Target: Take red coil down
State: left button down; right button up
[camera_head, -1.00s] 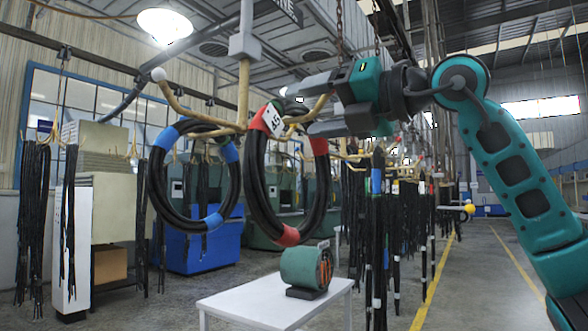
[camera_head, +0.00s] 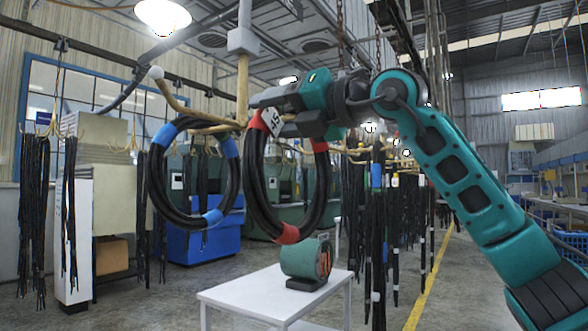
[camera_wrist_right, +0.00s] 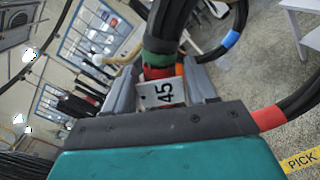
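The red coil (camera_head: 254,190), a black hose ring with red bands and a white tag, hangs from the pale hook rack (camera_head: 244,75). My right gripper (camera_head: 268,110) is at the coil's top from the right. In the right wrist view, its fingers stand on both sides of the red-banded hose (camera_wrist_right: 160,74), with the tag (camera_wrist_right: 163,92) between them. The fingers look apart, and I see no clear grip; contact is hard to tell. My left gripper is out of view.
A blue-banded coil (camera_head: 154,190) hangs just left on the same rack. A white table (camera_head: 235,294) with a green drum-shaped device (camera_head: 301,258) stands below. Bundles of black hoses (camera_head: 377,220) hang behind at right.

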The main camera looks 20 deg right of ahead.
grip_shut()
dwell(0.3)
dwell(0.7)
jog(key=shift+r, duration=0.15)
